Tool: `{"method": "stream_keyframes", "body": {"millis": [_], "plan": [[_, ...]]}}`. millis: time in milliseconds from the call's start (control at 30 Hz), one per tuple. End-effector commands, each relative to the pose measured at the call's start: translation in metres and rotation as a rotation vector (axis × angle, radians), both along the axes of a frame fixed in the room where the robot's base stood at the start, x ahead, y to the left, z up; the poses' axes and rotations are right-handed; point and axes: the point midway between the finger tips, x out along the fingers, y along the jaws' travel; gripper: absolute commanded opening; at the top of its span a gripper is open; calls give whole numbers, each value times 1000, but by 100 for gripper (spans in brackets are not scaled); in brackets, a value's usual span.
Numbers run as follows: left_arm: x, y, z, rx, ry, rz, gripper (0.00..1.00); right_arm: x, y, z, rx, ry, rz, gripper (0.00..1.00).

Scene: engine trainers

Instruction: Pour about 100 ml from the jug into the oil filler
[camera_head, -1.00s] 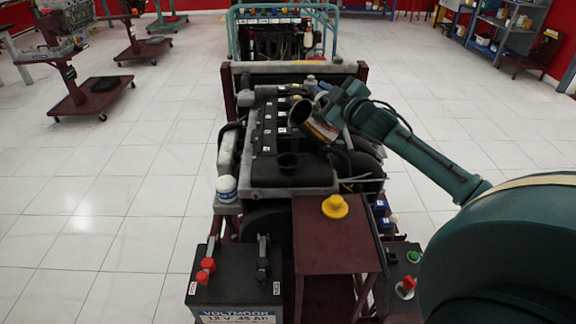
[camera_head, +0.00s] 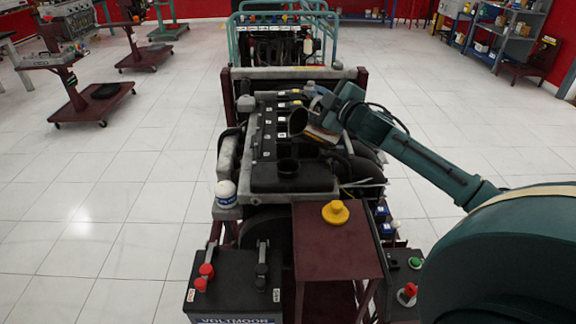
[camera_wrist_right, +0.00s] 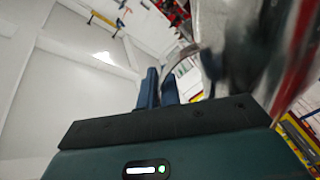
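The jug (camera_head: 318,134) is held tilted above the engine, with its dark open mouth facing left. My right gripper (camera_head: 326,112) is at the jug's right side and appears shut on it. In the right wrist view, the blue fingers (camera_wrist_right: 159,88) are close together beside a curved part of the jug (camera_wrist_right: 182,64). The oil filler, with a black funnel-like opening (camera_head: 288,166), is on the front of the engine, nearer to me and slightly left of the jug. No stream of oil can be made out. My left gripper is out of view.
A yellow cap (camera_head: 335,212) lies on the dark red stand top (camera_head: 330,250) in front of the engine. A battery (camera_head: 236,285) with red and black clamps stands at front left. A white-and-blue canister (camera_head: 226,192) stands left of the filler.

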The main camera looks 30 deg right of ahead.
Motion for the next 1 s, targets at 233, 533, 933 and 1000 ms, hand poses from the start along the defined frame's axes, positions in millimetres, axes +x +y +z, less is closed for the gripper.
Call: {"method": "stream_keyframes", "body": {"millis": [233,533,933,1000], "plan": [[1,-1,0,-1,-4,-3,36,0,2,2,-23,-2,1,0],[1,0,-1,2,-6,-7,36,1,4,2,-52,1,0,0],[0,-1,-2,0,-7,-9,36,1,8,1,-92,5,1,0],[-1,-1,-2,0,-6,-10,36,1,8,2,-99,6,1,0]]}}
